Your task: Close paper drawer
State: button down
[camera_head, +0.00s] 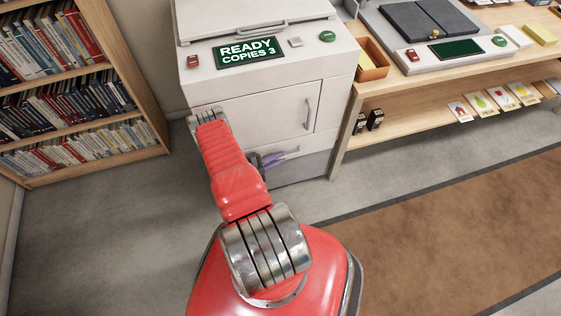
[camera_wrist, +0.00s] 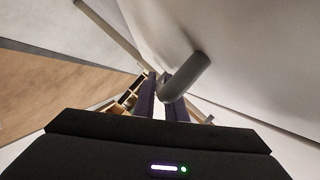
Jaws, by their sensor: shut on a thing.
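The white copier (camera_head: 225,88) stands at the back, its green display reading READY COPIES 3. A door with a vertical handle is on its front. A grey lower front panel (camera_head: 305,166), which looks like the paper drawer, is below that door, partly hidden by my red arm. I cannot tell whether it is out or flush. My gripper (camera_head: 282,157), with purple fingers, is low at this front. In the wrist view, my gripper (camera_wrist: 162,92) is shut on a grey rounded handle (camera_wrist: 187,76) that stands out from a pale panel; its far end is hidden.
A bookshelf (camera_head: 95,88) stands at the left. A wooden table (camera_head: 400,82) with a lower shelf of cards stands right of the copier, its leg close to the copier's side. The grey floor and brown rug (camera_head: 450,220) are clear at the front right.

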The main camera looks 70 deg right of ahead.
jog(key=shift+w+f, duration=0.15)
jog(key=c, duration=2.1)
grip_release()
jog(key=shift+d, duration=0.1)
jog(key=v, duration=1.4)
